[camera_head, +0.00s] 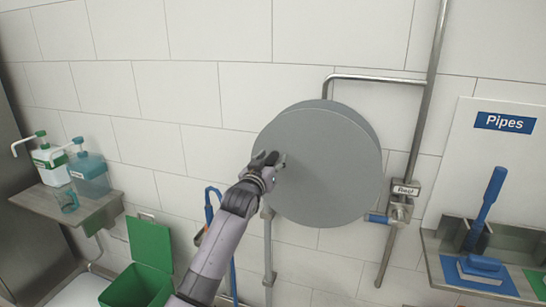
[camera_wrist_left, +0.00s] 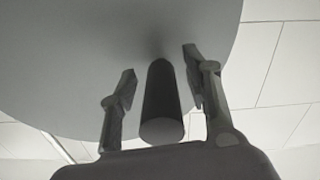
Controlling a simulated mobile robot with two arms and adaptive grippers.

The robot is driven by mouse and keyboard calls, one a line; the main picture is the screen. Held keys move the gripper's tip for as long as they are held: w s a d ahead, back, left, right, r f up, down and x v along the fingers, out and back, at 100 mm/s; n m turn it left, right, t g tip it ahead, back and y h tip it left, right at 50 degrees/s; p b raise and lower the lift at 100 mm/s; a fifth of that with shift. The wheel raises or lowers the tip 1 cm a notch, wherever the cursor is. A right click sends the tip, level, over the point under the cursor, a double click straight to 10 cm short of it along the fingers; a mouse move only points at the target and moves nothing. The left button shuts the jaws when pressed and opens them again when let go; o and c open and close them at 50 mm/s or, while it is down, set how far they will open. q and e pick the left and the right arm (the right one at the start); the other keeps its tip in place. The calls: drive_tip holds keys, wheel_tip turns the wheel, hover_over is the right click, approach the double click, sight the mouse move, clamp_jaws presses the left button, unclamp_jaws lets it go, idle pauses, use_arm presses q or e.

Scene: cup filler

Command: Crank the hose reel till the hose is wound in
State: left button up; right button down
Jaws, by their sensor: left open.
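The hose reel (camera_head: 330,165) is a large grey round drum on the tiled wall, its flat face towards me. The same face fills the top of the left wrist view (camera_wrist_left: 80,60). A dark cylindrical crank handle (camera_wrist_left: 161,105) sticks out from it. My left gripper (camera_head: 268,160) is at the left part of the drum face. In the left wrist view its two fingers (camera_wrist_left: 159,80) stand apart, one on each side of the handle, with gaps showing. In the head view the gripper hides the handle. My right gripper is not in view.
A steel pipe with a valve (camera_head: 402,205) runs down right of the reel; a short blue piece (camera_head: 378,218) joins there. A blue hose-like length (camera_head: 209,212) hangs behind my arm. An open green bin (camera_head: 150,243) and a bottle shelf (camera_head: 100,213) are left, a tool shelf (camera_head: 440,258) right.

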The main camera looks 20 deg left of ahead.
use_arm(q)
drive_tip(key=shift+w, duration=0.5)
drive_tip(key=shift+c, duration=0.3)
clamp_jaws()
idle(0.4)
